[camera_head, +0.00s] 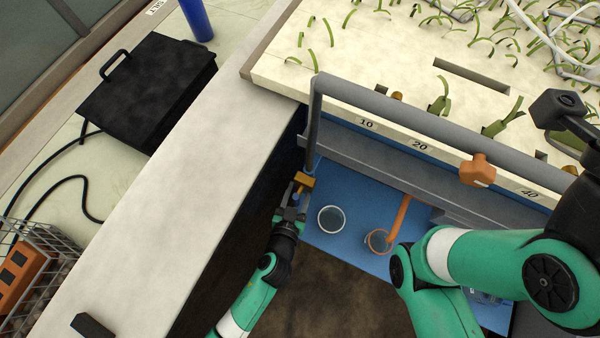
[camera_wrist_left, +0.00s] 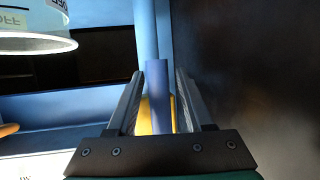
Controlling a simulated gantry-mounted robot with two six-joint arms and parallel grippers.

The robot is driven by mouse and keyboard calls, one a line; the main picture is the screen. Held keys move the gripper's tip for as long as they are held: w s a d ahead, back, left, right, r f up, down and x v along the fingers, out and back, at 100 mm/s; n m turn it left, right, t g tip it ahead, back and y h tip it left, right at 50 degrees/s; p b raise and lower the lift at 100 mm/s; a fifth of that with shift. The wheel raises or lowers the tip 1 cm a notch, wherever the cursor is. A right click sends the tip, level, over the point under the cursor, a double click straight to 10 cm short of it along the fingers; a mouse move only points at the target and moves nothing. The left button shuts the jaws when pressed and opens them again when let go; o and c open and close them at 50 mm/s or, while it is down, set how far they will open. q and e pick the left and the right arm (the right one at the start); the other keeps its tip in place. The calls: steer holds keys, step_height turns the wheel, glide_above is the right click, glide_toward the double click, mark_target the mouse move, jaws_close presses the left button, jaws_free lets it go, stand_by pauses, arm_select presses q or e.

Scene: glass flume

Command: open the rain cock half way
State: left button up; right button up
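The rain cock has a brass body (camera_head: 304,180) on the thin upright pipe (camera_head: 312,140) at the left end of the grey rail. My left gripper (camera_head: 290,212) is just in front of it, low beside the dark wall. In the left wrist view, a blue-violet lever (camera_wrist_left: 159,95) stands between the fingers of my left gripper (camera_wrist_left: 160,90), with yellow brass (camera_wrist_left: 147,115) behind it. The fingers are apart, with narrow gaps beside the lever. The lever's exact angle is hard to tell. My right arm shows at the right of the head view, but its gripper is out of frame.
A clear round cup (camera_head: 331,219) and an orange-rimmed cup (camera_head: 378,242) stand on the blue surface (camera_head: 345,250) near my left gripper. The pale wall top (camera_head: 170,210) runs along the left. An orange knob (camera_head: 477,170) sits on the rail (camera_head: 420,120).

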arm_select(q)
jaws_close()
stand_by(1.2)
